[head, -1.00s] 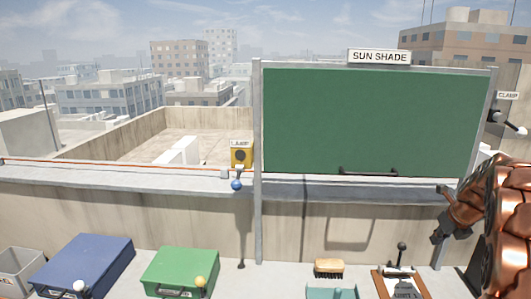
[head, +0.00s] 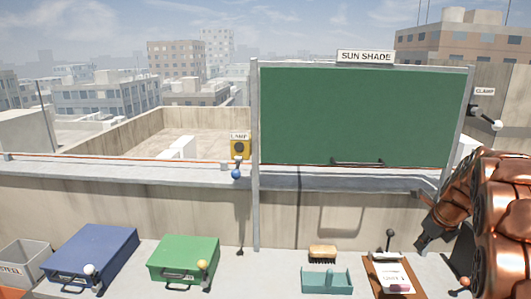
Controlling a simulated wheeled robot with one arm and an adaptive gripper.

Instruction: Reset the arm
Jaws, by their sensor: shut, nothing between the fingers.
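My copper-coloured arm stands at the right edge of the head view. My gripper (head: 424,239), with dark fingers, points down and left from it. It is shut and empty, in front of the concrete wall, above and to the right of the clipboard (head: 388,277). It appears apart from everything on the bench.
The green sun shade (head: 355,115) stands behind, with a dark handle (head: 357,163). Blue case (head: 95,252), green case (head: 185,255), grey bin (head: 24,262), brush (head: 323,252) and teal tray (head: 327,281) line the bench.

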